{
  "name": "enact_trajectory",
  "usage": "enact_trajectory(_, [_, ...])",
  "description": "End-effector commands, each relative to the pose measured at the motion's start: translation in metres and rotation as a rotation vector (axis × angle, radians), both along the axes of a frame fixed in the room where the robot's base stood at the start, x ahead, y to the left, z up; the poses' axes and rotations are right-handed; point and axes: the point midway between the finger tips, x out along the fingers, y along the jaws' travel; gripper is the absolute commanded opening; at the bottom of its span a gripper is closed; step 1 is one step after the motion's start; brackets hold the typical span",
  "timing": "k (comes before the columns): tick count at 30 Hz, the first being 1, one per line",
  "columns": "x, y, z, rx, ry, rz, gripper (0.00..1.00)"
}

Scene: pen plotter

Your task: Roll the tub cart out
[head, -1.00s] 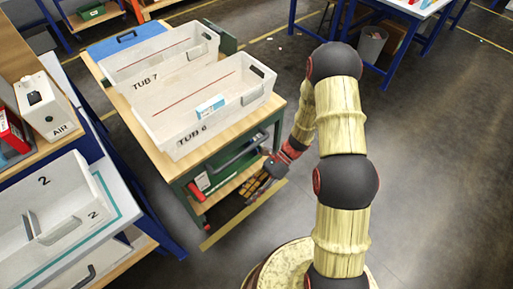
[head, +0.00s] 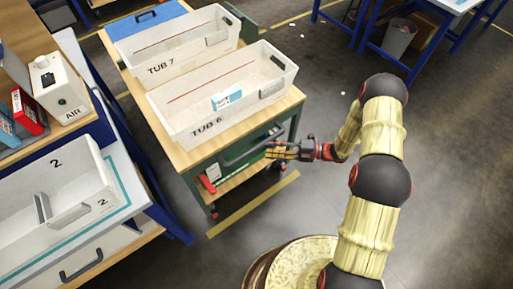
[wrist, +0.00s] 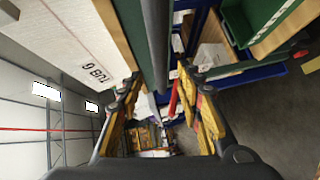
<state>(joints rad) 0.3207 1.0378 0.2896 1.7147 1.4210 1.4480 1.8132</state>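The tub cart (head: 180,157) has a wooden top, a green frame and red-marked casters. It carries two white tubs, TUB 7 (head: 165,69) and TUB 6 (head: 192,125). A dark bar handle (head: 240,152) runs along its near side. My gripper (head: 270,151) is at the right part of that handle. In the wrist view, my gripper (wrist: 160,76) has its yellow fingers spread apart. The handle bar (wrist: 160,45) shows between and beyond the fingertips, with a gap on each side; I cannot tell whether it lies inside the grasp.
A blue-framed bench (head: 150,205) with a white tub marked 2 (head: 60,190) stands close on the cart's left. A yellow floor line (head: 253,205) lies in front of the cart. A grey bin (head: 398,38) stands under a bench at the back right. The floor on the right is clear.

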Motion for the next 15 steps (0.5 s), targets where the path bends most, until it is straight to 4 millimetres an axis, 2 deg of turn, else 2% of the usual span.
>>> enact_trajectory(9, [0.007,0.047,-0.009,-0.001,-0.001,0.005,0.36])
enact_trajectory(15, [0.011,0.066,-0.010,-0.002,-0.002,0.004,0.36])
